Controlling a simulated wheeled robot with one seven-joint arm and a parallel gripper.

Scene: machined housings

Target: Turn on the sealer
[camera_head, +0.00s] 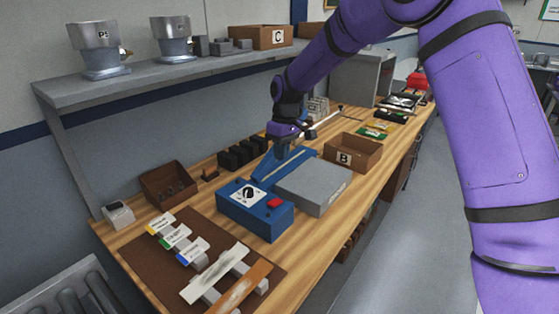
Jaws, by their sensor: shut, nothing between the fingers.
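The sealer is a blue machine (262,223) on the wooden bench, with a blue arm (275,168) at its back and a grey flat plate (313,187) beside it on the right. Its sloped top has a white dial plate with a black knob (248,192) and a red switch (275,203). The switch's setting is too small to tell. My gripper (281,154) is shut and empty, pointing down over the back part of the blue arm, behind the dial and switch. I cannot tell whether it touches the arm.
A brown mat (190,265) with labelled tags and strips lies at front left. Black blocks (243,153) stand behind the sealer. A cardboard box marked B (353,155) stands to its right. A grey shelf (200,68) with hoppers overhangs the bench's back.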

